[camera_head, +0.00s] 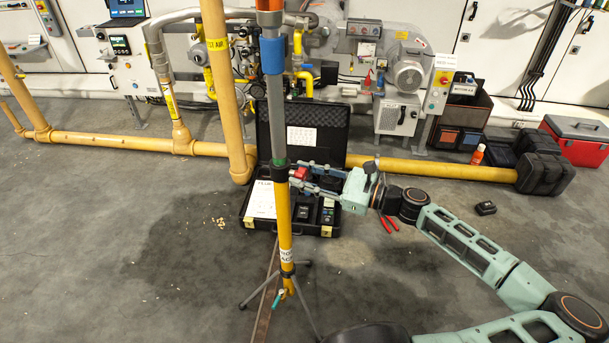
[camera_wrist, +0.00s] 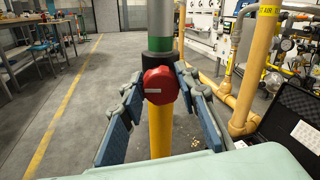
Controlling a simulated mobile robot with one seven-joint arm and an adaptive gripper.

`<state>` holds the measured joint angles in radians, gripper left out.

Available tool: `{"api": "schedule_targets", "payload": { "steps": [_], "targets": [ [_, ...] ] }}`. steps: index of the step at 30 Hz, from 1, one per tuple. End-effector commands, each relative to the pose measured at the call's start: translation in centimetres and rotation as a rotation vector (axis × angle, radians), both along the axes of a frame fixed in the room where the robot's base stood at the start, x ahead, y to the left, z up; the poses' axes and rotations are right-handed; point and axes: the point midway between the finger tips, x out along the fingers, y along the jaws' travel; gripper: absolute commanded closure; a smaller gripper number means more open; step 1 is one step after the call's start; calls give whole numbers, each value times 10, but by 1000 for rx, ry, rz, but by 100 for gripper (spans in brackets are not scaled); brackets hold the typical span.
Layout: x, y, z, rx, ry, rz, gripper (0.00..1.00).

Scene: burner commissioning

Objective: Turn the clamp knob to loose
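The red clamp knob (camera_wrist: 160,86) sits on a black collar (camera_wrist: 160,66) around an upright pole, seen in the middle of the wrist view. A short pale mark lies near level on the left of its face. In the head view the knob (camera_head: 300,173) shows small, beside the pole's collar. My gripper (camera_wrist: 159,80) is open, its fingertips on either side of the knob. The right fingertip is very close to the knob; I cannot tell if it touches. The left one shows a small gap. In the head view my gripper (camera_head: 297,178) reaches in from the right.
The pole is green-grey above the collar and yellow below (camera_head: 284,225), on tripod legs (camera_head: 307,300). An open black case (camera_head: 335,160) with instruments lies behind it. Yellow pipes (camera_head: 230,90) and the burner stand farther back. Red pliers (camera_head: 388,222) lie on the floor.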

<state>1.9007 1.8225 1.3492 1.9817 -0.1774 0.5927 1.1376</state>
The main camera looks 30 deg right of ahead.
Motion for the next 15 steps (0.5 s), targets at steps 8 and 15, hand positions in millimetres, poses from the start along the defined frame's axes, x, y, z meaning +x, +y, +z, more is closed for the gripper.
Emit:
{"api": "schedule_targets", "payload": {
  "steps": [8,15],
  "targets": [
    [0,0,0,-1,-1,-1,95],
    [0,0,0,-33,-28,-1,96]
  ]
}}
